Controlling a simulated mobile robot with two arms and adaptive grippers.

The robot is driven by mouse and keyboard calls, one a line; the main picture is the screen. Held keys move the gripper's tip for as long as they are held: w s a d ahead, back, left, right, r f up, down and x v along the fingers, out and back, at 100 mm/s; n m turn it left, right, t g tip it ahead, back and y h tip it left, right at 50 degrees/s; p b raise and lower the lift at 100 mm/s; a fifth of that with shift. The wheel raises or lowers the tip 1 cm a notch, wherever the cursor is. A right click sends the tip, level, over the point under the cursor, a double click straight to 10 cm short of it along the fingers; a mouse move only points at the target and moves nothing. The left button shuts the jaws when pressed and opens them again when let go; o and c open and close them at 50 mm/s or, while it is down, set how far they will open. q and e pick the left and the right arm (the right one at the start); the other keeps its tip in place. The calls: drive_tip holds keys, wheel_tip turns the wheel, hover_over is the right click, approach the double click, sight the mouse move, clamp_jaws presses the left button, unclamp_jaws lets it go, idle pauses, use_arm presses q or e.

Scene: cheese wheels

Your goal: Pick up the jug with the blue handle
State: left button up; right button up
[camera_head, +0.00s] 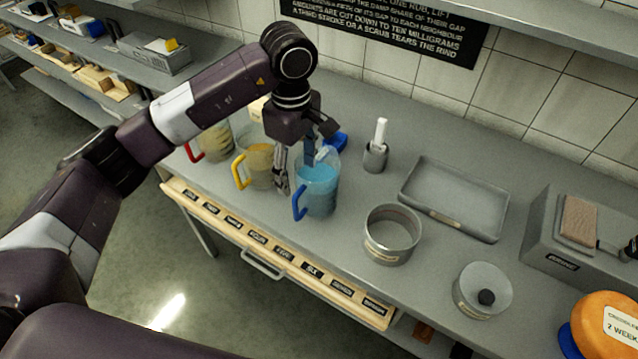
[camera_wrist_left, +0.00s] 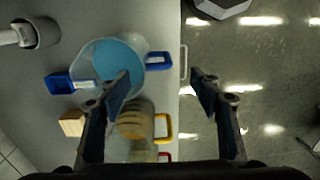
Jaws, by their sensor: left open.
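The clear jug with blue contents (camera_head: 320,182) stands upright on the grey counter, its blue handle (camera_head: 299,206) facing the front edge. It also shows in the left wrist view (camera_wrist_left: 118,58), with the handle (camera_wrist_left: 158,60) towards the counter edge. My left gripper (camera_head: 296,172) is open and empty at the jug's left side. One finger overlaps the jug's rim in the picture; I cannot tell if they touch. In the left wrist view the open fingers (camera_wrist_left: 160,93) straddle the picture middle, with the blue handle ahead of them. My right gripper is not in view.
A yellow-handled jug (camera_head: 258,168) stands close on the left, a red-handled jug (camera_head: 214,145) beyond. A blue object (camera_head: 337,141) lies behind. A metal ring (camera_head: 392,236), a grey tray (camera_head: 411,194) and a small pot (camera_head: 375,158) stand to the right.

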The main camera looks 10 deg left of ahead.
sight(299, 191)
use_arm(q)
wheel_tip(299, 191, down, 4)
drive_tip(key=b, duration=0.3)
drive_tip(key=shift+s+b, duration=0.1)
drive_tip(key=shift+b, duration=0.25)
drive_tip(key=shift+f+b, duration=0.8)
drive_tip(key=shift+f, duration=0.15)
drive_tip(key=shift+w+f, duration=0.15)
drive_tip(key=shift+w, duration=0.05)
drive_tip(key=shift+f, duration=0.6)
wheel_tip(299, 191, down, 6)
drive_tip(key=p, duration=0.3)
drive_tip(key=shift+p, duration=0.3)
drive_tip(key=shift+w+f, duration=0.1)
drive_tip(key=shift+f, duration=0.1)
clamp_jaws()
drive_tip(key=shift+w+r, duration=0.1)
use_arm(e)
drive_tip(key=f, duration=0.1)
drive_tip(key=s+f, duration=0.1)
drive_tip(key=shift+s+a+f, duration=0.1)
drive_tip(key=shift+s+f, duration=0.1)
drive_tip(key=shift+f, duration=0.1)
